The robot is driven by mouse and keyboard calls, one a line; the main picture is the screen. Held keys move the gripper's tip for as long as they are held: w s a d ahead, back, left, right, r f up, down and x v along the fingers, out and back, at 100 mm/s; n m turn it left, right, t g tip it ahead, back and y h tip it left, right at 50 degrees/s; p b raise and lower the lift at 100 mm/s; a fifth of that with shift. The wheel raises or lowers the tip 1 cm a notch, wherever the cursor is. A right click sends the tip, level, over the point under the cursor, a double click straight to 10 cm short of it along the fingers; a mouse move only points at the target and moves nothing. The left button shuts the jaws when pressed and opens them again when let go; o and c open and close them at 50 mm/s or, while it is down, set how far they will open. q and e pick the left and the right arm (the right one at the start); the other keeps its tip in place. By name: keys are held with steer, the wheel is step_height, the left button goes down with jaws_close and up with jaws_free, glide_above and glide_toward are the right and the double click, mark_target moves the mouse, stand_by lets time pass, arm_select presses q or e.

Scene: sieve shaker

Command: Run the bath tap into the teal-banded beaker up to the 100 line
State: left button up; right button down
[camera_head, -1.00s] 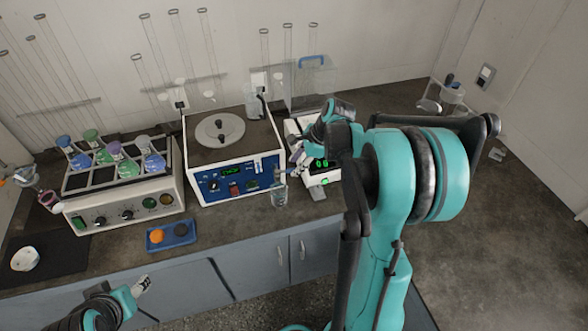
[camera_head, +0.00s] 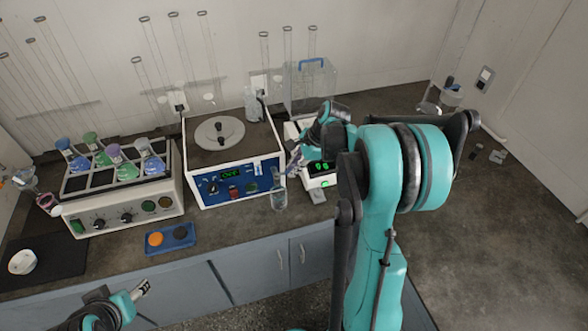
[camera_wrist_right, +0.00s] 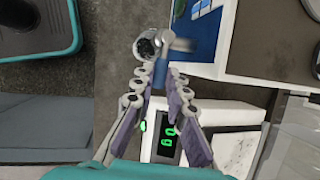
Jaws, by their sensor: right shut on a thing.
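The white bath (camera_head: 232,185) with a blue front panel stands mid-bench. Its tap (camera_head: 283,172) juts from the front right corner. A clear beaker (camera_head: 279,199) stands upright below the tap; its mouth shows in the right wrist view (camera_wrist_right: 147,46). I cannot make out its teal band, the 100 line or a water level. In the head view, my right arm partly hides this gripper. My left gripper (camera_head: 142,287) hangs at the lower left, away from everything; its jaws are too small to judge.
A scale (camera_head: 319,182) with a green display stands right of the bath. A rack unit (camera_head: 122,215) with several coloured flasks stands left. A blue tray (camera_head: 171,247) lies on the front of the bench. A clear box (camera_head: 310,85) with a blue handle stands behind.

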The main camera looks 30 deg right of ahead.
steer(key=shift+w+d+n, duration=0.1)
steer(key=shift+w+n, duration=0.15)
steer(key=shift+n, duration=0.35)
steer(key=c, duration=1.5)
jaws_free()
steer(key=shift+r, duration=0.1)
steer(key=v, duration=1.1)
steer(key=shift+d+r, duration=0.35)
steer(key=shift+a, duration=0.1)
